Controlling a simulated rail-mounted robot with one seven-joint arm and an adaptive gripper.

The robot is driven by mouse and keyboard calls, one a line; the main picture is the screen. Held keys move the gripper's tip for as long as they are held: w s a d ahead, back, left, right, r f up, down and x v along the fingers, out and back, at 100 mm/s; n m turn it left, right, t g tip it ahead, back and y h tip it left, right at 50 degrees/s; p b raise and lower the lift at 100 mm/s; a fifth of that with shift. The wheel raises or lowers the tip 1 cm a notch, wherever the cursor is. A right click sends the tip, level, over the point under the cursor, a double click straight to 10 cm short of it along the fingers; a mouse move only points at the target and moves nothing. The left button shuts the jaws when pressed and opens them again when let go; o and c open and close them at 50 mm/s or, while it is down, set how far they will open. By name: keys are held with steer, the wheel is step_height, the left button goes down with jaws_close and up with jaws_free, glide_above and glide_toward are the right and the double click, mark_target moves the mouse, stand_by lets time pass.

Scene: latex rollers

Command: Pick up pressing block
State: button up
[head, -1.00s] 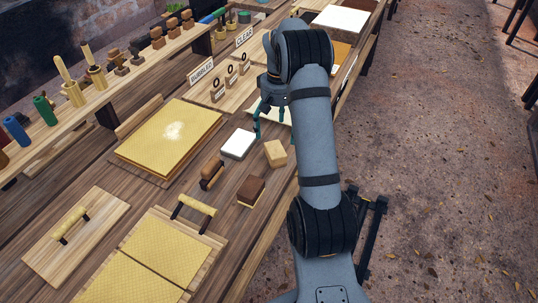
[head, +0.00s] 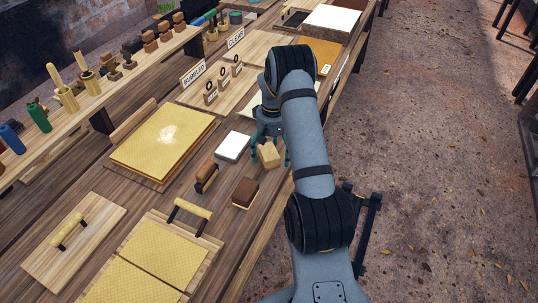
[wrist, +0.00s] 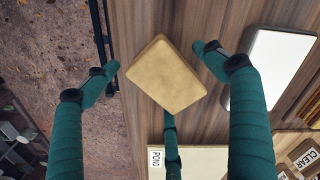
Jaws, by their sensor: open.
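A tan block (head: 269,158), which looks like the pressing block, lies near the front edge of the wooden bench. In the wrist view this tan block (wrist: 166,76) sits turned at an angle between my fingers. My gripper (head: 270,153) is open, with teal fingers spread to either side of the block. In the wrist view the fingertips of my gripper (wrist: 154,62) stand apart from the block's left and right sides, and a third finger shows below it. Nothing is held.
A white-topped block (head: 233,146) lies just left of my gripper. A brown-topped block (head: 246,193) and a wooden-handled tool (head: 207,174) lie nearer. A yellow sheet stack (head: 163,145) is further left. The floor (head: 420,200) drops away right of the bench.

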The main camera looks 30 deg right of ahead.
steer(key=shift+c, duration=0.6)
steer(key=c, duration=1.3)
steer(key=shift+w+r, duration=0.1)
